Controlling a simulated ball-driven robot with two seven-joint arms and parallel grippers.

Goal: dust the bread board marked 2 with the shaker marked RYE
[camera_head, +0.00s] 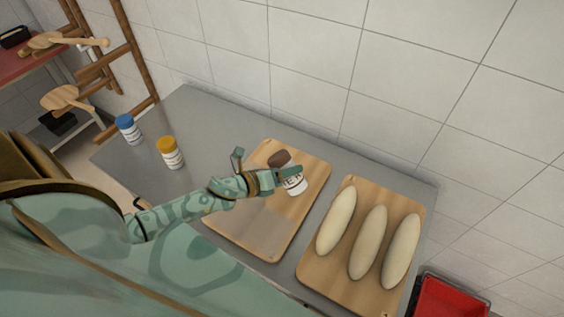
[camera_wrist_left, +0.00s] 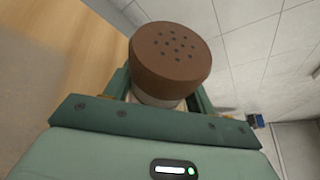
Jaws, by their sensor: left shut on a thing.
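My left gripper (camera_head: 276,178) is shut on a white shaker (camera_head: 294,185) with a brown cap, held tilted over the middle bread board (camera_head: 245,235). Only part of the lettering on its label shows between my fingers. In the left wrist view the shaker's brown cap with holes (camera_wrist_left: 171,52) sticks up between the fingers of my left gripper (camera_wrist_left: 160,100). The middle board carries no loaves, and a paler greyish patch shows on its lower part. The small mark near its front corner is too small to read. My right gripper is out of view.
A second board (camera_head: 325,268) with three pale loaves (camera_head: 368,242) lies to the right. A blue-capped shaker (camera_head: 128,129) and a yellow-capped shaker (camera_head: 170,153) stand at the left of the grey table (camera_head: 190,115). A tiled wall runs behind; a red crate (camera_head: 450,298) is at lower right.

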